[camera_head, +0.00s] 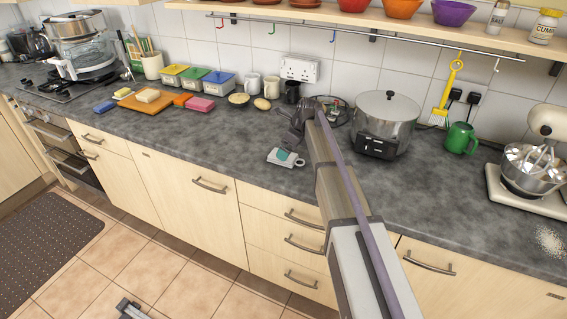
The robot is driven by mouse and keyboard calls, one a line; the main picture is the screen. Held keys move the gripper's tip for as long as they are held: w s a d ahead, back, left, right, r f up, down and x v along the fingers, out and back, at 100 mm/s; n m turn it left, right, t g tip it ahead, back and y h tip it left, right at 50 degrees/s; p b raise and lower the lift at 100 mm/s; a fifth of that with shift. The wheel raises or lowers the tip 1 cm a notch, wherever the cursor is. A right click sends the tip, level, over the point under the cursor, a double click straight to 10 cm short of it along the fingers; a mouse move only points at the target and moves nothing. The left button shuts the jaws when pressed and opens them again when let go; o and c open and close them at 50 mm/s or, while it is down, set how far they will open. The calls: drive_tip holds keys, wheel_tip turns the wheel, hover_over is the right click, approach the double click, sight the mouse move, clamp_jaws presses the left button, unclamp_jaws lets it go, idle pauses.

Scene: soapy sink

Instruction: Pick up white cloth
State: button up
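I cannot make out a clear white cloth. A small flat white thing with a teal patch (279,160) lies near the counter's front edge, in the middle of the head view; it is too small to tell whether it is cloth. My arm comes up from the bottom right and hides part of the counter. The fingers are too small to show whether they are open or shut.
Behind my gripper stand mugs (271,87) and a dark cup (291,92). A large steel pot (386,115) and a green mug (460,138) stand to the right, with a mixer (528,160) beyond. A pink sponge (200,104) lies left. The front counter is mostly clear.

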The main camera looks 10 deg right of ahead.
drive_tip(key=b+x, duration=0.3)
drive_tip(key=x, duration=0.1)
drive_tip(key=shift+w+a+f, duration=0.1)
drive_tip(key=shift+w+f, duration=0.05)
drive_tip(key=shift+f, duration=0.1)
drive_tip(key=shift+r, duration=0.2)
drive_tip(key=shift+f, duration=0.2)
drive_tip(key=shift+c, duration=0.4)
drive_tip(key=c, duration=1)
wheel_tip(320, 180, up, 10)
drive_tip(key=p, duration=1)
drive_tip(key=shift+r, duration=0.2)
